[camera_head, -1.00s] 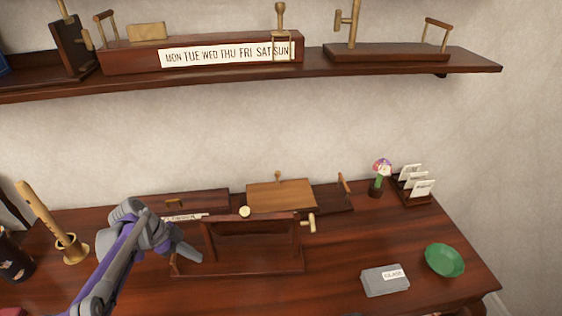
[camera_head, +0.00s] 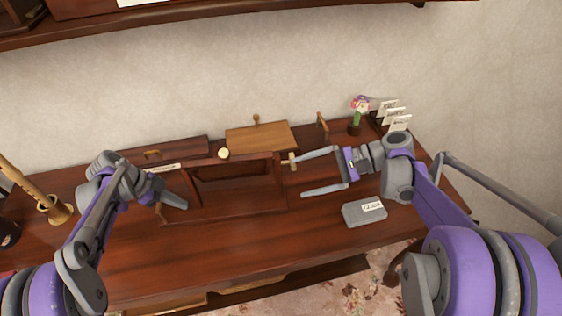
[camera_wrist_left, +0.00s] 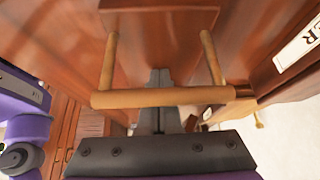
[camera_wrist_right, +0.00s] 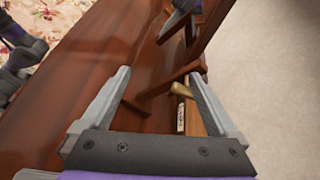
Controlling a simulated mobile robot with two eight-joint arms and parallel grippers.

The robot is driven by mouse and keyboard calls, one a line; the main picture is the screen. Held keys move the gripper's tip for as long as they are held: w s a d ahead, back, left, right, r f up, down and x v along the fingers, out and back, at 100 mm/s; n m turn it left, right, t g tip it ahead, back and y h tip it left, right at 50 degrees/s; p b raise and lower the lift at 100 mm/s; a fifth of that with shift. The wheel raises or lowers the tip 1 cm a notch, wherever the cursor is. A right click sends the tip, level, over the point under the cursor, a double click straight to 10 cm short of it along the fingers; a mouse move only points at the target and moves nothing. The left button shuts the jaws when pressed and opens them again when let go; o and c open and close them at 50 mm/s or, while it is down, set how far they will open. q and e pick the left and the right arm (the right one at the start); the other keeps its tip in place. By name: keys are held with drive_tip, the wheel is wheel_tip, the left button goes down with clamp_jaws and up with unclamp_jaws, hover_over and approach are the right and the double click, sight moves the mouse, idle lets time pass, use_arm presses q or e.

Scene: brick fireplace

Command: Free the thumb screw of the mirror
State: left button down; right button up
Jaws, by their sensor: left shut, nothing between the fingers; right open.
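The mirror (camera_head: 235,185) is a dark wooden frame on a stand in the middle of the desk. Its brass thumb screw (camera_head: 289,162) sticks out from the upper right side. My right gripper (camera_head: 303,177) is open and empty just right of the stand, one fingertip close to the screw. Whether that fingertip touches it is unclear. The right wrist view shows a brass piece (camera_wrist_right: 181,90) between and beyond the open fingers. My left gripper (camera_head: 184,206) is shut and empty at the stand's left end. In the left wrist view its fingers pass behind a wooden handle bar (camera_wrist_left: 165,98).
A grey box (camera_head: 364,213) lies right of the stand, below my right gripper. Behind stand a light wooden lid (camera_head: 258,138), a potted flower (camera_head: 357,112) and a card rack (camera_head: 394,118). A brass holder (camera_head: 55,209) is at left. The desk front is clear.

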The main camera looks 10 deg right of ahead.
sight(281, 163)
drive_tip(key=w+d+m+g+y, duration=0.1)
drive_tip(key=w+d+m+y, duration=0.2)
drive_tip(key=w+d+y, duration=0.25)
drive_tip(key=shift+h, duration=0.35)
drive_tip(key=a, duration=1)
drive_tip(key=shift+w+a+f, duration=0.2)
drive_tip(key=shift+a+f, duration=0.1)
drive_tip(key=shift+a, duration=0.1)
